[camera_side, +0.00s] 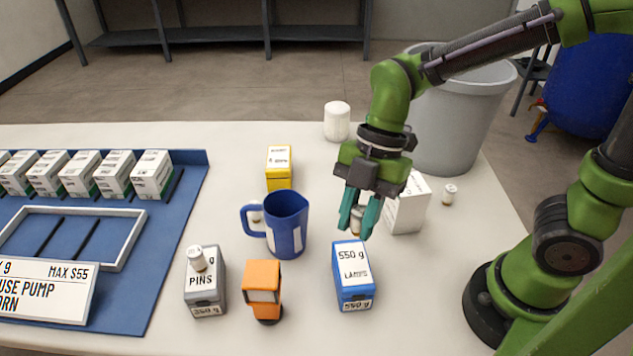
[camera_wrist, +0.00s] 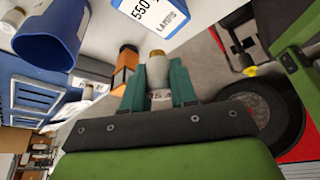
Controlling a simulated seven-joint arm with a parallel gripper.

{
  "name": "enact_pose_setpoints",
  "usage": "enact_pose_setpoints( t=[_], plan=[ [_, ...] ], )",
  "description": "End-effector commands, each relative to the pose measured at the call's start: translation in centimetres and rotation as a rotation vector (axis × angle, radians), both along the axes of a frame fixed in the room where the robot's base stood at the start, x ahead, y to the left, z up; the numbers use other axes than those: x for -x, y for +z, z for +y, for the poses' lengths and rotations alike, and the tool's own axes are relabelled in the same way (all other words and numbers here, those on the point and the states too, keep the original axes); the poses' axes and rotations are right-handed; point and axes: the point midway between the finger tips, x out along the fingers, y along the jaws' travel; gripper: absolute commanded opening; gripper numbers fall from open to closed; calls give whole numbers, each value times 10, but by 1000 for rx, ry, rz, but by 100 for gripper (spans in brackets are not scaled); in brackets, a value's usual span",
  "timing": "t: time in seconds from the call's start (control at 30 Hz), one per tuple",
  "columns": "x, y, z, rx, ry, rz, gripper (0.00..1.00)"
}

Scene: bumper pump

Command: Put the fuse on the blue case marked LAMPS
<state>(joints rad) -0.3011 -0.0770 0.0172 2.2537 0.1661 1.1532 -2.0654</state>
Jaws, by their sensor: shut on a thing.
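My gripper (camera_side: 358,222) has its teal fingers shut on a small pale fuse (camera_side: 356,218). In the wrist view the fuse (camera_wrist: 158,72) sits between the fingers (camera_wrist: 157,84), with a brownish end and a partly hidden "A" marking. The blue case (camera_side: 352,272) marked LAMPS and 550 g stands on the table at the front, its white-labelled top bare. It also shows at the top of the wrist view (camera_wrist: 153,14). In the side view the fuse is held above and just behind the case, apart from it.
A blue jug (camera_side: 288,225), an orange item (camera_side: 262,282) and a grey PINS case (camera_side: 205,285) with a small cylinder on top stand left. A yellow box (camera_side: 279,170) and white canister (camera_side: 337,121) are behind. A white box (camera_side: 408,208) and another small cylinder (camera_side: 449,194) stand right.

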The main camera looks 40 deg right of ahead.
Motion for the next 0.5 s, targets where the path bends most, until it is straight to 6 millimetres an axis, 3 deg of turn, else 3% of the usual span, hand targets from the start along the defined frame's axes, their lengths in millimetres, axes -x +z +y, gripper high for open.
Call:
enact_pose_setpoints(
  t=[0.5],
  plan=[
    [1, -67, 0, 2, 36, 5, 0]
  ],
)
